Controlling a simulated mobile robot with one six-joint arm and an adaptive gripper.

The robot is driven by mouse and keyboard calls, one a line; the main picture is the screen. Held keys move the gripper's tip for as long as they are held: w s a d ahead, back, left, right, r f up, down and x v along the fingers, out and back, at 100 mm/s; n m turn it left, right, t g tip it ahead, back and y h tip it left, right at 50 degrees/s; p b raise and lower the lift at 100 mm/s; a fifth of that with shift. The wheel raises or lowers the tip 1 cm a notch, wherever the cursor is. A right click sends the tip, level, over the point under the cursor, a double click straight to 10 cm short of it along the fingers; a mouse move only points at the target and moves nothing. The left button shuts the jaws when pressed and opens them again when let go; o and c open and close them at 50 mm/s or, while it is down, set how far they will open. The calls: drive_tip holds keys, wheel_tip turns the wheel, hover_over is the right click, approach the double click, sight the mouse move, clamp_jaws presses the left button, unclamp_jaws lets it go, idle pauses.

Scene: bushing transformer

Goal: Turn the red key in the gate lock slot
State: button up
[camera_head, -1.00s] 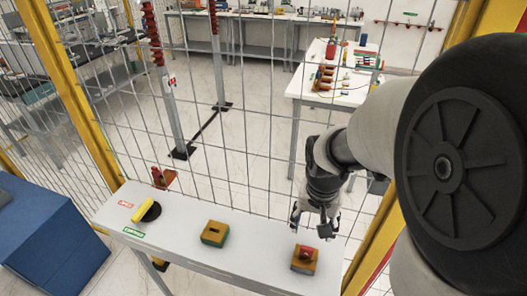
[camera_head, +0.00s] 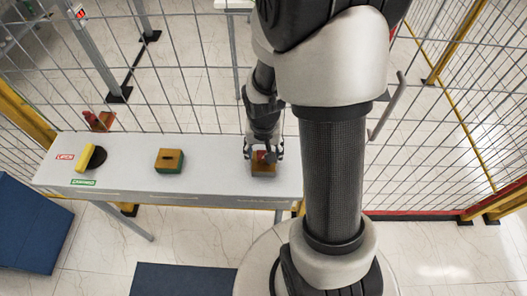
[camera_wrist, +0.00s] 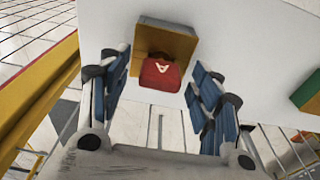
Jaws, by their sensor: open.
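My gripper (camera_wrist: 152,92) is open, with one finger on each side of the red key and a gap to each. In the head view my gripper (camera_head: 263,153) is over the block and partly covers the key. The part of the key inside the block is hidden.
A second slotted block (camera_head: 170,160), yellow on top and green below, stands mid-table. A yellow handle on a black disc (camera_head: 92,157) and a small red item on a brown block (camera_head: 99,120) are at the left. A mesh fence stands behind the table.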

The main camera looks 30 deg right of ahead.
drive_tip(key=shift+c, duration=0.4)
drive_tip(key=c, duration=1.1)
drive_tip(key=shift+m+b, duration=0.3)
drive_tip(key=shift+b, duration=0.05)
drive_tip(key=shift+f+m+b, duration=0.1)
drive_tip(key=shift+m+b, duration=1.15)
drive_tip(key=shift+m, duration=0.25)
drive_tip(key=shift+m+g+b, duration=0.3)
drive_tip(key=shift+m+b, duration=0.4)
drive_tip(key=shift+m, duration=0.5)
